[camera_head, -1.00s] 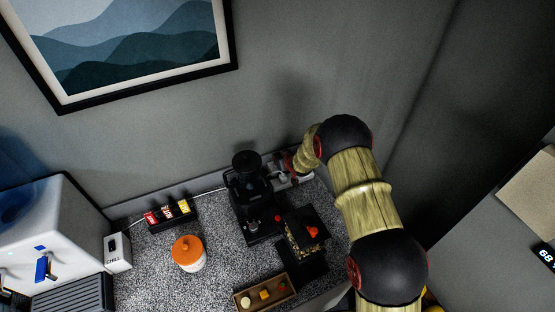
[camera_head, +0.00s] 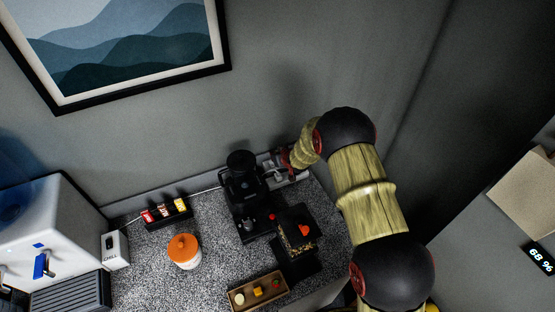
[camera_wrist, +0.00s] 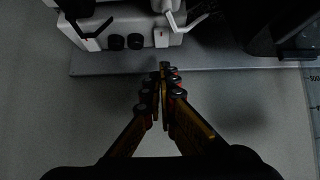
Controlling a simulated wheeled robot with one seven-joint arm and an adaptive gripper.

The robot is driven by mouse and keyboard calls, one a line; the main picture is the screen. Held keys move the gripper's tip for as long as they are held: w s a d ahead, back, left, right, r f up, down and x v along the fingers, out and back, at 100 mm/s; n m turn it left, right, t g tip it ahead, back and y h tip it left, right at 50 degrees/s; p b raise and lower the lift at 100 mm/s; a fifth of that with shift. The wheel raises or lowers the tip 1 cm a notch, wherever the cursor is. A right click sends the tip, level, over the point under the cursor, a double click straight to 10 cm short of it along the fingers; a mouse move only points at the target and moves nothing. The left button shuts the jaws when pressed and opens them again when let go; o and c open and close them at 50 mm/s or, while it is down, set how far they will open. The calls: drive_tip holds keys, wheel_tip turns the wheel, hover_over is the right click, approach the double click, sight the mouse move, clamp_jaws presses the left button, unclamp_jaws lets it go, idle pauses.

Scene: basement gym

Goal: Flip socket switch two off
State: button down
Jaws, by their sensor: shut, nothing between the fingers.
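Which switch is number two, and how each is set, I cannot tell. My gripper (camera_wrist: 164,70) is shut and empty, its tips just short of the unit and below its right part in the picture; contact is not visible. In the head view the socket unit (camera_head: 291,180) is at the wall behind the counter, partly hidden by my arm and the coffee grinder.
A black coffee grinder (camera_head: 243,190) stands just left of the sockets. A dark box (camera_head: 295,222) and a wooden tray (camera_head: 236,305) are in front. An orange-lidded jar (camera_head: 184,250), a small packet rack (camera_head: 153,222) and a white dispenser (camera_head: 60,215) are farther left.

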drive_tip(key=f+v, duration=0.1)
drive_tip(key=v, duration=0.8)
drive_tip(key=shift+s+d+r+b, duration=0.2)
drive_tip(key=shift+s+b, duration=0.1)
drive_tip(key=shift+s, duration=0.25)
drive_tip(key=shift+b, duration=0.3)
